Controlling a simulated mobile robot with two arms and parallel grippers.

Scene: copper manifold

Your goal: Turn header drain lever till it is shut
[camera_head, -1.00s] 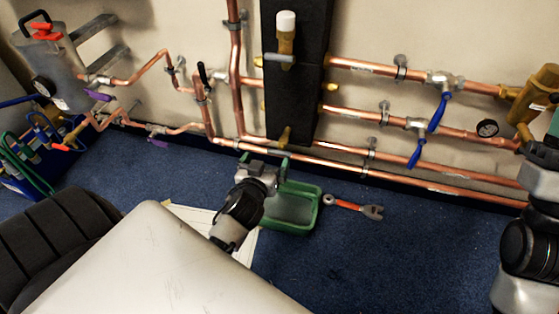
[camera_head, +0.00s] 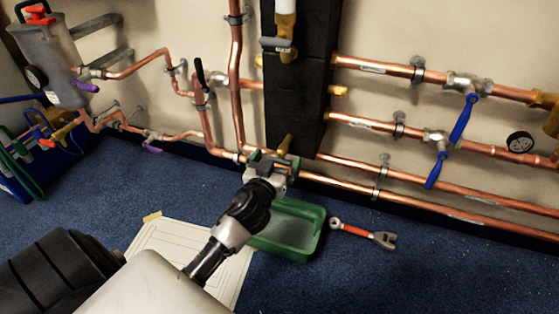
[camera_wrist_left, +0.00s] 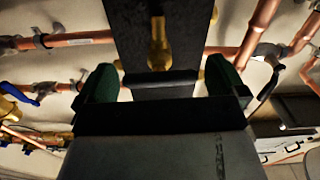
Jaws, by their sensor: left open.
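The brass header drain fitting (camera_head: 284,145) is at the foot of the tall black header (camera_head: 298,100). In the left wrist view the brass fitting (camera_wrist_left: 158,45) shows upright in front of the black block. A dark horizontal bar (camera_wrist_left: 162,78) lies just below it, between my fingers; it looks like the drain lever, but I cannot be sure. My left gripper (camera_head: 273,163) is open just below the drain fitting. Its green-padded fingers (camera_wrist_left: 163,82) stand either side of the bar, with no clear contact. In the head view the gripper hides the lever. My right gripper is not in view.
Copper pipes (camera_head: 340,186) run along the wall beside the header. Two blue levers (camera_head: 463,118) are to the right and a black lever (camera_head: 200,72) is to the left. A green tray (camera_head: 318,232) and an orange-handled wrench (camera_head: 363,233) lie on the blue floor; paper lies beside the tray.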

